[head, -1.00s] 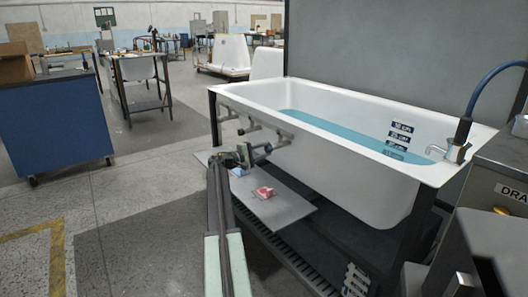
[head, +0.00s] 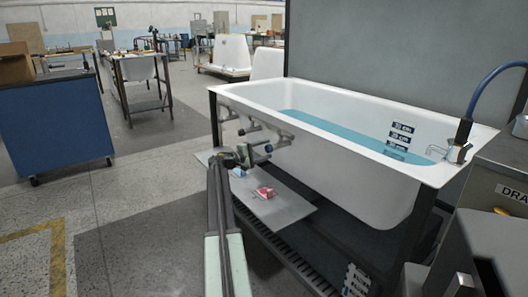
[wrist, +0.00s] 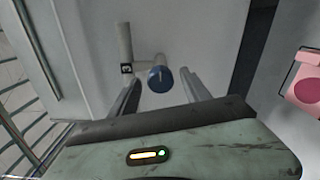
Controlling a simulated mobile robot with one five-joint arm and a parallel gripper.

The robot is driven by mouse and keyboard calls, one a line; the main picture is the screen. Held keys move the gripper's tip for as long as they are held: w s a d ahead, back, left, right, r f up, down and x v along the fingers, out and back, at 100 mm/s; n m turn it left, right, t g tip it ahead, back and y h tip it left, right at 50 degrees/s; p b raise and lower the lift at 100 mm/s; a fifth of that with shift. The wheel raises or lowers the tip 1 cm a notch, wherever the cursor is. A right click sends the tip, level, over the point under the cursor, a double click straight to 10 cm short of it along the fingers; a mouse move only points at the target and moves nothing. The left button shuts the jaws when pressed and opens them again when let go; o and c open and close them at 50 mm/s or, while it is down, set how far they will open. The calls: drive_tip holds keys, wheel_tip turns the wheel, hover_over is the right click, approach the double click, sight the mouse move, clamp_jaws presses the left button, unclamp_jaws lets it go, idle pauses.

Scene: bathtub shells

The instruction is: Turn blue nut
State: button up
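The blue nut (wrist: 160,82) is a round blue knob on the end of a short grey stub, seen near the middle of the wrist view. A black tag marked 3 (wrist: 127,69) is just left of it on a pale pipe. My gripper (wrist: 161,73) is open, with one finger on each side of the nut in the picture; I cannot tell how far ahead the nut is. In the head view my gripper (head: 248,155) is by the tub's near side, with a blue nut (head: 268,148) at its right.
The white bathtub (head: 350,165) holds blue water, and several pale pipe fittings (head: 250,127) stick out of its side. Below is a grey shelf (head: 290,208) with a pink-and-red box (head: 264,192) and a small blue-and-white item (head: 238,172). The box also shows in the wrist view (wrist: 303,80).

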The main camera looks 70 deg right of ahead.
drive_tip(key=v, duration=0.8)
drive_tip(key=shift+f, duration=0.1)
